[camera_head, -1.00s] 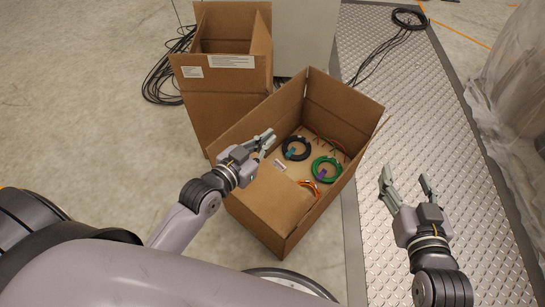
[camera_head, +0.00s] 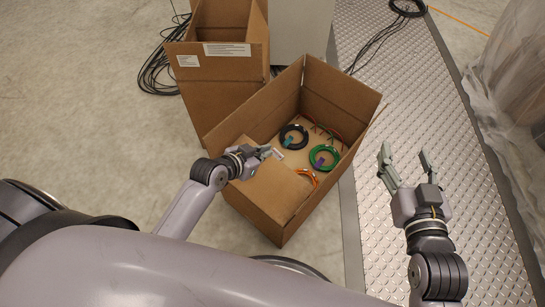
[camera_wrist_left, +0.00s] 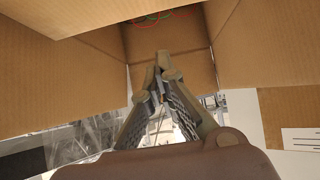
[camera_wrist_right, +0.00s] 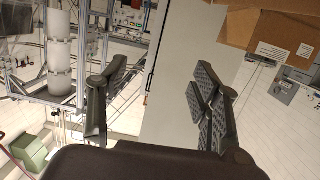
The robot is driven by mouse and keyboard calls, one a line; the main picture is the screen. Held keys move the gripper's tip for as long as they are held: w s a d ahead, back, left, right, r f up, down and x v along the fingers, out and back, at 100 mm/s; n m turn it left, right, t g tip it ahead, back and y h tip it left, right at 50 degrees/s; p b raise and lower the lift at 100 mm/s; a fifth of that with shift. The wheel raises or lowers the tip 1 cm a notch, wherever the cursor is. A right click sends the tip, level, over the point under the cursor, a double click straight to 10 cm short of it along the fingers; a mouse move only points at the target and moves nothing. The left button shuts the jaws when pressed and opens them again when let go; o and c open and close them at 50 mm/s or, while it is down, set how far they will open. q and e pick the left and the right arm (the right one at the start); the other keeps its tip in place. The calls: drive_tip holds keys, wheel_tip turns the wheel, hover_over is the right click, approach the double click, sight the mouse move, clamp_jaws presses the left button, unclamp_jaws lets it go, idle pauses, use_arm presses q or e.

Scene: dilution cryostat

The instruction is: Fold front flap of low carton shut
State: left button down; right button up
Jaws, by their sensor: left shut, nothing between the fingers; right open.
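The low carton (camera_head: 345,92) stands open-topped in the middle of the head view. Its front flap (camera_head: 270,190) shows as a plain brown panel at the near end, over part of the opening; I cannot tell if it lies fully flat. My left gripper (camera_head: 274,153) is shut and empty, by the carton's left wall and the flap's far edge. Whether it touches cardboard is unclear. In the left wrist view its fingertips (camera_wrist_left: 162,60) meet in front of brown cardboard walls (camera_wrist_left: 265,45). My right gripper (camera_head: 405,165) is open and empty, right of the carton.
Inside the carton lie a black cable coil (camera_head: 293,137), a green coil (camera_head: 324,158) and an orange one (camera_head: 308,177). A taller open carton (camera_head: 222,85) stands close behind at the left. The metal tread plate (camera_head: 405,100) at the right is mostly clear.

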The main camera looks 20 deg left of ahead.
sight(274, 161)
use_arm(q)
drive_tip(key=b+x, duration=0.1)
drive_tip(key=x, duration=0.3)
drive_tip(key=shift+f+b, duration=0.15)
drive_tip(key=shift+b, duration=0.2)
wheel_tip(274, 161, down, 3)
drive_tip(key=shift+w+d+f+b, duration=0.1)
drive_tip(key=shift+w+f+b, duration=0.05)
drive_tip(key=shift+b, duration=0.75)
drive_tip(key=shift+f, duration=0.1)
use_arm(e)
drive_tip(key=s+a+r+t+y, duration=0.1)
drive_tip(key=s+r+t+y, duration=0.2)
drive_tip(key=r+t, duration=0.7)
drive_tip(key=shift+s+a+r, duration=0.15)
drive_tip(key=shift+s+r, duration=0.25)
drive_tip(key=shift+r, duration=2.5)
